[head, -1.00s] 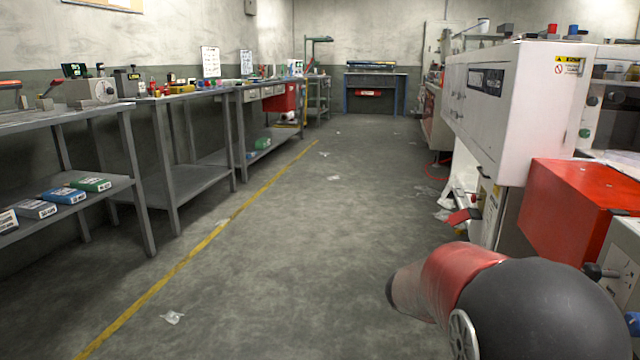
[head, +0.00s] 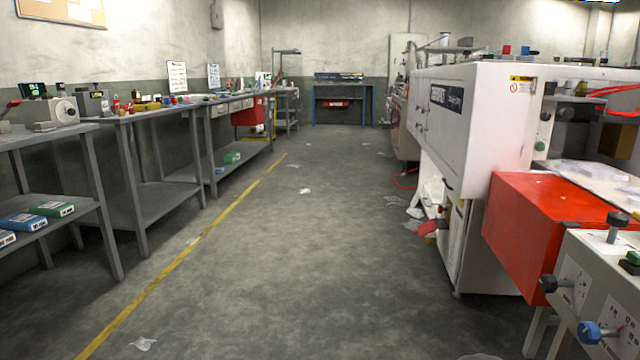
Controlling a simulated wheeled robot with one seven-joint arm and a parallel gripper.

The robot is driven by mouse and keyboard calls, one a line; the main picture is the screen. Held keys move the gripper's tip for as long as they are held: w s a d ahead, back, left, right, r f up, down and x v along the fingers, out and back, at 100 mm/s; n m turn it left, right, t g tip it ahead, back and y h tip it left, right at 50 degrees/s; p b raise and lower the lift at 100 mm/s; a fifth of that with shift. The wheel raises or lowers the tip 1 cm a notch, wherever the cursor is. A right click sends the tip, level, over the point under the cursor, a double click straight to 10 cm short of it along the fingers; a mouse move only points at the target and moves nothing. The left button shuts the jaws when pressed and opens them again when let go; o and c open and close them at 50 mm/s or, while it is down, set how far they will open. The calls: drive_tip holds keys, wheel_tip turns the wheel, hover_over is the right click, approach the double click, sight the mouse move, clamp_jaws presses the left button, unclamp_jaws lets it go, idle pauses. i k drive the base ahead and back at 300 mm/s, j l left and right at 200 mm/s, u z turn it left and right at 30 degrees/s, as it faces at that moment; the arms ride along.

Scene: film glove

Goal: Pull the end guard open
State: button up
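A red box-like cover (head: 540,215) sticks out from the near end of the white machine (head: 505,125) on the right. It looks like the end guard, though no label confirms this. Its flat top and its side facing the aisle show; its right part is partly hidden behind a pale control box (head: 590,262). I cannot tell from here whether it is open or closed, and no handle on it is clear. My gripper is not in view.
The control box bears a blue knob (head: 590,332) and black knobs. Grey workbenches (head: 150,195) line the left wall behind a yellow floor line (head: 185,250). The aisle floor (head: 290,270) between is open, with scraps of film (head: 143,344) lying on it.

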sight(568, 113)
drive_tip(key=z, duration=1.25)
drive_tip(key=i+j+z, duration=0.3)
drive_tip(key=i+j, duration=0.25)
drive_tip(key=i+j+z, duration=0.25)
drive_tip(key=i+j, duration=0.3)
drive_tip(key=j, duration=0.1)
